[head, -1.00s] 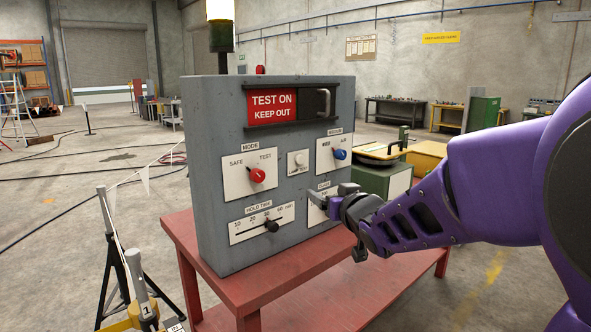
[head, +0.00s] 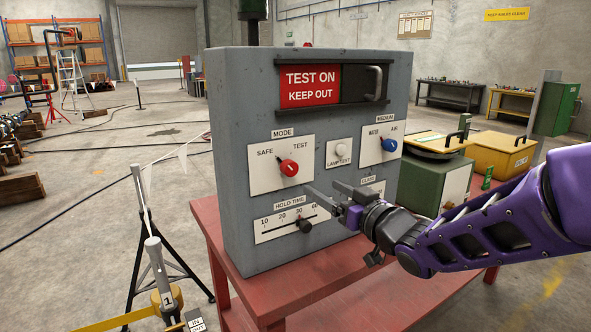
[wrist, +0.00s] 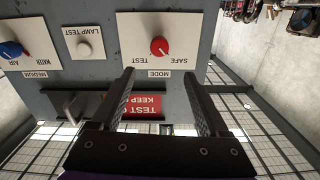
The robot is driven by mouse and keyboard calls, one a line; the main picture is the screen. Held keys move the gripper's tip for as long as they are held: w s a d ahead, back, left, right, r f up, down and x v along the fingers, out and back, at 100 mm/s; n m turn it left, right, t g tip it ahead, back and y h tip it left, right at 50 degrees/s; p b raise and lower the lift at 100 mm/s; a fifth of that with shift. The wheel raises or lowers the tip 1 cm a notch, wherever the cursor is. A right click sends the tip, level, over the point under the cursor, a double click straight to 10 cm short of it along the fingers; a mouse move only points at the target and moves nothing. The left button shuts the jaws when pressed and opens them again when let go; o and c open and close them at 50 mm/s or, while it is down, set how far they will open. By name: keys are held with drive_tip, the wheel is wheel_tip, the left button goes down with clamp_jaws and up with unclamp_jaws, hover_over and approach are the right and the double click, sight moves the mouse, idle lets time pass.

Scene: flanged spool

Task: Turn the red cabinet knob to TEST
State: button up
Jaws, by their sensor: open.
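The red MODE knob (head: 289,168) sits on a white plate on the front of the grey cabinet (head: 235,110). The plate is marked SAFE at left and TEST at right. The knob's pointer leans up and left, towards SAFE. My gripper (head: 321,187) is open and empty, to the lower right of the knob and apart from it. In the wrist view, which is upside down, the red knob (wrist: 159,46) shows beyond the gap between the two fingertips (wrist: 158,75). Nothing is between the fingers. The lower right plate is partly hidden behind my gripper.
The cabinet stands on a red table (head: 300,290). Near the knob are a white lamp test button (head: 340,149), a blue knob (head: 389,145) and a black hold time slider (head: 305,226). A sign panel with a handle (head: 374,83) is above. Yellow-topped boxes stand at right.

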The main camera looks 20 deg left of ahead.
sight(292, 169)
drive_tip(key=b+x, duration=0.1)
drive_tip(key=x, duration=1.3)
drive_tip(key=shift+w+a, duration=0.2)
drive_tip(key=shift+w, duration=0.1)
clamp_jaws()
